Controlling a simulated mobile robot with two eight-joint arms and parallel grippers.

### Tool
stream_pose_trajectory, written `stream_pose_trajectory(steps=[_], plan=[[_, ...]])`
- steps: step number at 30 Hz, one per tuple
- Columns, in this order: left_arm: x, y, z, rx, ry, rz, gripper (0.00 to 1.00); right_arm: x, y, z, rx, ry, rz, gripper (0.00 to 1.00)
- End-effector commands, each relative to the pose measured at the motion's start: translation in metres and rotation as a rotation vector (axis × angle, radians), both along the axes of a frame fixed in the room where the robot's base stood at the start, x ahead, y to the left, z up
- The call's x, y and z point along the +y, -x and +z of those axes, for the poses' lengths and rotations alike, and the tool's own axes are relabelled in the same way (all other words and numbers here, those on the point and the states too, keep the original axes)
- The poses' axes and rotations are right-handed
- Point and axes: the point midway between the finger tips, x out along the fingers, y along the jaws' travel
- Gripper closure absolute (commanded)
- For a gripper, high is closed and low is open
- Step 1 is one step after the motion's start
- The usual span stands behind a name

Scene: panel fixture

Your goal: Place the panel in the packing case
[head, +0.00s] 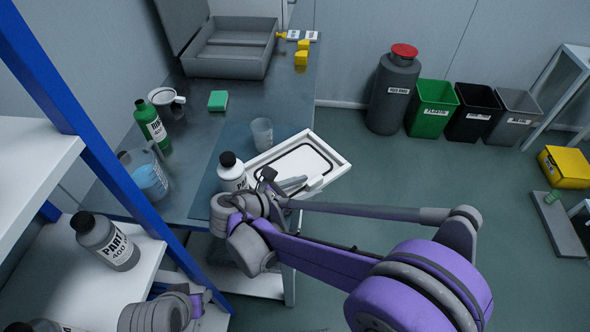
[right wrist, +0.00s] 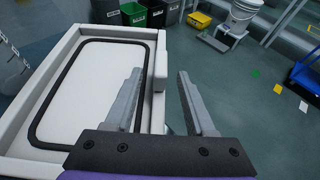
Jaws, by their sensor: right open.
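The panel (head: 290,164) is a white rectangular piece with a raised rim and a black line loop on its face. It lies at the table's right edge; its rim also shows in the right wrist view (right wrist: 92,38). The packing case (head: 232,50) is grey, open and looks empty, at the back of the table with its lid raised. My right gripper (head: 303,183) is open at the panel's near right edge. In the right wrist view its fingers (right wrist: 160,76) stand on either side of the panel's rim, and I cannot tell whether they touch.
A white bottle (head: 233,172) and a clear cup (head: 262,134) stand close left of the panel. A green bottle (head: 150,122), mug (head: 167,104), jug (head: 150,180) and green sponge (head: 218,100) are farther left. A blue shelf post (head: 95,150) rises at left.

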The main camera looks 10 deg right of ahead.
Motion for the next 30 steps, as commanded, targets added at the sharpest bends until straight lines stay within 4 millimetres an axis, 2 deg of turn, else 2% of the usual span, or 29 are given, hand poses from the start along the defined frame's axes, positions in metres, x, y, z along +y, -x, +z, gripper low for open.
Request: stream_pose_trajectory(steps=[3,4,12,13,30], plan=[[0.0000,0.0000,0.0001,0.000,0.000,0.000,0.50,0.0003,0.0000,0.0001,0.000,0.000,0.000,0.45],[0.0000,0.0000,0.0001,0.000,0.000,0.000,0.50,0.0003,0.0000,0.0001,0.000,0.000,0.000,0.49],[0.0000,-0.0001,0.0001,0.000,0.000,0.000,0.50,0.0004,0.0001,0.0002,0.000,0.000,0.000,0.97],[0.0000,-0.0001,0.0001,0.000,0.000,0.000,0.50,0.0004,0.0001,0.0002,0.000,0.000,0.000,1.00],[0.0000,-0.0001,0.0001,0.000,0.000,0.000,0.50,0.0005,0.0002,0.0001,0.000,0.000,0.000,1.00]])
